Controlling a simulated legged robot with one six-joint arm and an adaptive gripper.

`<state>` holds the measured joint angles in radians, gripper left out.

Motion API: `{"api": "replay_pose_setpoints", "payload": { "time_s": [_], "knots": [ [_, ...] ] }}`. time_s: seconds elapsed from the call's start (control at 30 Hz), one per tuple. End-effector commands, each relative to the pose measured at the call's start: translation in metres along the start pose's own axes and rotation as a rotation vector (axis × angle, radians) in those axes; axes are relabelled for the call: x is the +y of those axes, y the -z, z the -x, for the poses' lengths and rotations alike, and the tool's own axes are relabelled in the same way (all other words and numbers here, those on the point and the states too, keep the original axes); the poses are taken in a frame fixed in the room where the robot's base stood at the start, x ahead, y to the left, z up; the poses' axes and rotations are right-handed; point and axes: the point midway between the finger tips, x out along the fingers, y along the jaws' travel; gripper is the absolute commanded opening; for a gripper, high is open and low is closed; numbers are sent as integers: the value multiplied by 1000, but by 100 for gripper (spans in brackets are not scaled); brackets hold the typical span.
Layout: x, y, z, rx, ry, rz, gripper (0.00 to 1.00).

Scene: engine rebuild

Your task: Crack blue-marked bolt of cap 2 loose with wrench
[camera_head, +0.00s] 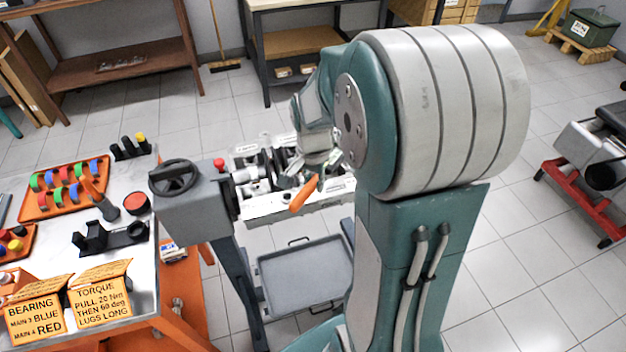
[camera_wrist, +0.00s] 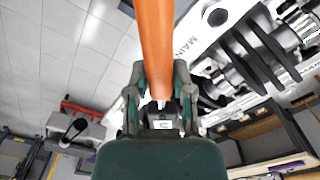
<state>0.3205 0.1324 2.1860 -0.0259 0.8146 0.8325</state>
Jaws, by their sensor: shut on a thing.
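My gripper (camera_wrist: 158,100) is shut on the orange handle of the wrench (camera_wrist: 156,40), which runs up out of the wrist view. The handle also shows in the head view (camera_head: 303,194), over the near side of the engine block (camera_head: 265,207). The wrench's working end cannot be made out, so I cannot tell whether it touches a bolt. In the wrist view, the pale engine block (camera_wrist: 200,45), lettered "MAIN", and the dark and silver crankshaft parts (camera_wrist: 255,50) lie right of the handle. The blue mark and cap 2 cannot be picked out.
The engine stand's grey head with a handwheel (camera_head: 190,200) is left of the block. A grey tray (camera_head: 305,272) lies low beneath. A bench at left holds an orange tray (camera_head: 62,208) of coloured parts and a torque card (camera_head: 101,296).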

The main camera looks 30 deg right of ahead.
Motion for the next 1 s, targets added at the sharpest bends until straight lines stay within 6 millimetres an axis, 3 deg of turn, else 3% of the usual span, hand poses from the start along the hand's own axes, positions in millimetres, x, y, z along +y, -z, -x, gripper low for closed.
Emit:
{"api": "replay_pose_setpoints", "payload": {
  "time_s": [1.0],
  "knots": [
    [18, 1, 0, 0, 1, 102, 0]
  ]
}}
